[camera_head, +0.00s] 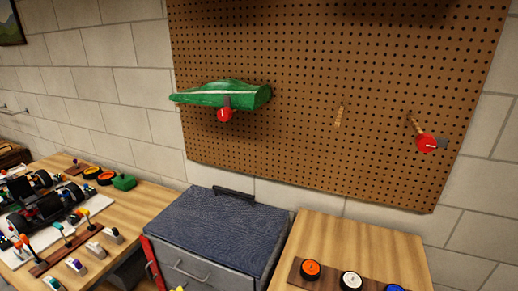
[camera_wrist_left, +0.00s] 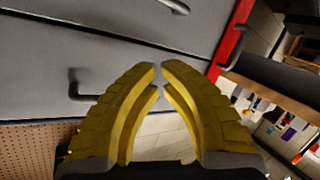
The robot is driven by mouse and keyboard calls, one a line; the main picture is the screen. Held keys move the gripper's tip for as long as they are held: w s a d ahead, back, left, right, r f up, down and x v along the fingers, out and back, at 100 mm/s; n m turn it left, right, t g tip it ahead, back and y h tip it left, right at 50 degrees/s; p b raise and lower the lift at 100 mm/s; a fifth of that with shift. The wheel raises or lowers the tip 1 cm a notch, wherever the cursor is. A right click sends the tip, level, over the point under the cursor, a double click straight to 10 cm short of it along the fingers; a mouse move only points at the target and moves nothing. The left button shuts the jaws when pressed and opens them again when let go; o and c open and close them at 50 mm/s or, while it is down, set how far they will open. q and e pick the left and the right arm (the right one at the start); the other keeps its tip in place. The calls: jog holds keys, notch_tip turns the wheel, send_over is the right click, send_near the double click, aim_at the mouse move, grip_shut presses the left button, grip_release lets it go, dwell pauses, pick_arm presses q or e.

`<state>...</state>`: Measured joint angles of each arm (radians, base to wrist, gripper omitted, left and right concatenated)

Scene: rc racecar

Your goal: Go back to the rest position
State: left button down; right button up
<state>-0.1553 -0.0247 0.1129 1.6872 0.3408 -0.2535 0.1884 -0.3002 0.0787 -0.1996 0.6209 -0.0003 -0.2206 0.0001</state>
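My left gripper (camera_wrist_left: 159,70) shows in the left wrist view as two yellow fingers with their tips together and nothing between them. It is in front of the grey drawer cabinet (camera_wrist_left: 110,50), near a drawer handle (camera_wrist_left: 85,90). In the head view, a small yellow bit, likely this gripper (camera_head: 179,289), shows at the bottom edge before the cabinet (camera_head: 215,230). My right gripper is not in view.
A green car body (camera_head: 225,95) hangs on the pegboard (camera_head: 330,60), with red-ended pegs nearby. The left table (camera_head: 115,205) holds a car chassis (camera_head: 45,205) and tools. The cabinet top is clear.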

pick_arm(q)
jog(key=s+d+m+g, duration=0.2)
jog(key=s+m+g, duration=0.2)
jog(key=s+m, duration=0.6)
jog(key=s+a+r+m+g+y, duration=0.1)
jog(key=s+a+r+g+y, duration=0.2)
jog(key=s, duration=0.6)
jog(key=s+a+r+m+g+y, duration=0.15)
jog(key=s+r, duration=0.25)
jog(key=s, duration=0.5)
jog(key=s+d+f+g+h, duration=0.1)
jog(key=d+f+h, duration=0.1)
jog(key=f, duration=1.3)
jog(key=s+d+f+g+h, duration=0.1)
jog(key=d+f+h, duration=0.15)
jog(key=f, duration=1.25)
jog(key=s+f+n+g, duration=0.3)
jog(key=s+f, duration=1.9)
jog(key=shift+s+d+h, duration=0.15)
jog(key=shift+d+h, duration=0.1)
jog(key=shift+h, duration=0.15)
